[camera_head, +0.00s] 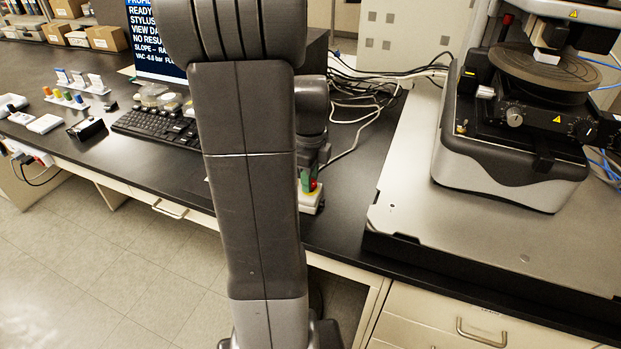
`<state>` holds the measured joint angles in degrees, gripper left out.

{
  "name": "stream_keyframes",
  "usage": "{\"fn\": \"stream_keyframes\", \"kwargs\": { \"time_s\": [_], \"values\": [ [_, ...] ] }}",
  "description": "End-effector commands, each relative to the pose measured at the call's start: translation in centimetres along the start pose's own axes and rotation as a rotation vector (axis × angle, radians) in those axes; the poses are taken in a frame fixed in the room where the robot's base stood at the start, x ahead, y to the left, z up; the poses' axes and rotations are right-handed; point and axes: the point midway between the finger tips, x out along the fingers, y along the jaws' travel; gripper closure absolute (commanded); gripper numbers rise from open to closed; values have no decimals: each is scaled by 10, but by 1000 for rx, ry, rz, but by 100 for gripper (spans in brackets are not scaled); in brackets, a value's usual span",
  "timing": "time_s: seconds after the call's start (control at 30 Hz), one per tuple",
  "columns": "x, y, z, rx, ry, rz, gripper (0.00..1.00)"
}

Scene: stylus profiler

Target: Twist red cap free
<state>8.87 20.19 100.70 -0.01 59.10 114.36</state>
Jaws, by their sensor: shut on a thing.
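A small piece of the red cap (314,186) shows just right of my upright arm. Below it is a yellow collar on a pale box (311,203) at the bench's front edge. My gripper (309,181) points down at the cap, with a green part showing beside the red. The gripper is shut on the red cap. My arm hides the left side of the gripper, the cap and the box, so how the fingers sit around the cap is not clear.
A keyboard (158,127) and a monitor (155,38) stand left of my arm. Loose cables (352,92) lie behind the gripper. The stylus profiler (515,140) stands on a metal slab (480,235) at right. Bare black bench lies between the box and the slab.

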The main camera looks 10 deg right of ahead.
Motion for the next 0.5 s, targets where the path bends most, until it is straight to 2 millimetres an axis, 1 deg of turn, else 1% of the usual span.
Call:
{"fn": "stream_keyframes", "kwargs": {
  "time_s": [0.13,0.17,0.2,0.27,0.3,0.5],
  "values": [
    [0,0,0,-2,0,-1,97],
    [0,0,0,-3,0,0,66],
    [0,0,0,-3,0,0,58],
    [0,0,0,-3,0,0,46],
    [0,0,0,-4,0,0,45],
    [0,0,0,-5,0,0,45]
  ]
}}
